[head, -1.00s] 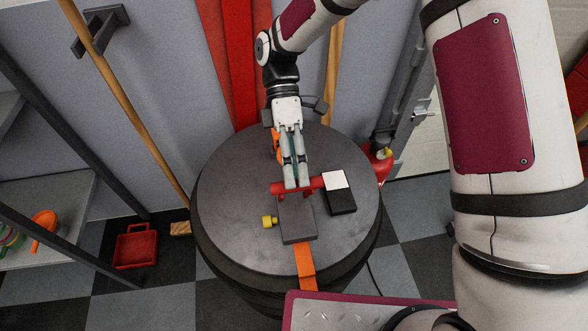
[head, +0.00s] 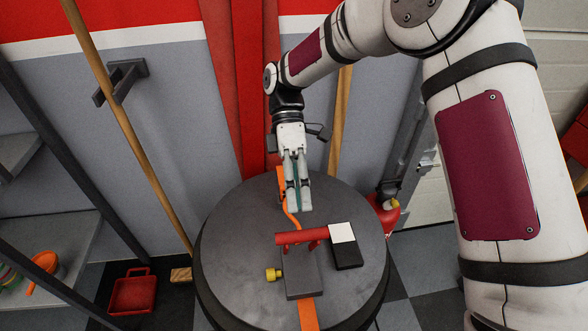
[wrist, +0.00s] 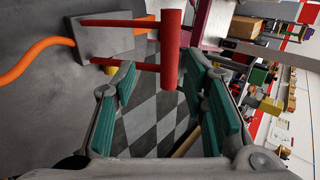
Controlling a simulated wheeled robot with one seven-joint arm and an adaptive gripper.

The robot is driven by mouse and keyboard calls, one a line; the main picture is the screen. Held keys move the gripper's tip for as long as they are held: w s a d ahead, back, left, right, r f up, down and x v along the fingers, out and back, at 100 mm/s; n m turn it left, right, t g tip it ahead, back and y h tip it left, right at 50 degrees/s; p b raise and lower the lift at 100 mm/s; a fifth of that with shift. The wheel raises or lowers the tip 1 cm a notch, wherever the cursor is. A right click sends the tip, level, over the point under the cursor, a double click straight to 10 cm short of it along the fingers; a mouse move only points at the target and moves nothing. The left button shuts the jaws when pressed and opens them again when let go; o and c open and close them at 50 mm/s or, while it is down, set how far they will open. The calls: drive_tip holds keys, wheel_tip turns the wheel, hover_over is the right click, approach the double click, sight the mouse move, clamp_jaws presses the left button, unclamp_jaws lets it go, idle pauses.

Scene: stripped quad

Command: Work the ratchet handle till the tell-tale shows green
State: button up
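The ratchet handle (head: 290,238) is a red bar on two red arms, joined to a grey block (head: 302,274) on top of a dark drum. In the wrist view my gripper (wrist: 168,95) is open and empty, with teal pads spread. A black box (head: 347,256) with a white panel (head: 342,233) stands right of the handle; no green shows on it. I cannot tell whether it is the tell-tale.
The drum top (head: 235,240) is mostly clear. An orange strap (head: 307,314) runs over it, and a yellow knob (head: 273,274) sticks out left of the block. Wooden poles and a red post (head: 246,90) stand behind. A red extinguisher (head: 384,213) is at right.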

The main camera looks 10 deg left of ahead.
drive_tip(key=v, duration=0.6)
drive_tip(key=shift+w+r, duration=0.2)
drive_tip(key=shift+w, duration=0.05)
drive_tip(key=s+d+r+m+t+y+p, duration=0.1)
drive_tip(key=s+d+r+m+t+p, duration=0.15)
drive_tip(key=s+d+r+m, duration=0.4)
drive_tip(key=s+d+r+m+t+y+p, duration=0.15)
drive_tip(key=d+r+m+t, duration=0.25)
drive_tip(key=d+r, duration=0.55)
drive_tip(key=s+d+r+m+t+p, duration=0.2)
drive_tip(key=s+d+m+t, duration=0.1)
drive_tip(key=s, duration=0.5)
drive_tip(key=s+d+r+m+t+p, duration=0.3)
drive_tip(key=s+d+m+t, duration=0.1)
drive_tip(key=s+d+m, duration=0.2)
drive_tip(key=s+m, duration=0.1)
drive_tip(key=s, duration=0.1)
drive_tip(key=shift+s+d+m, duration=0.25)
drive_tip(key=shift+m, duration=0.1)
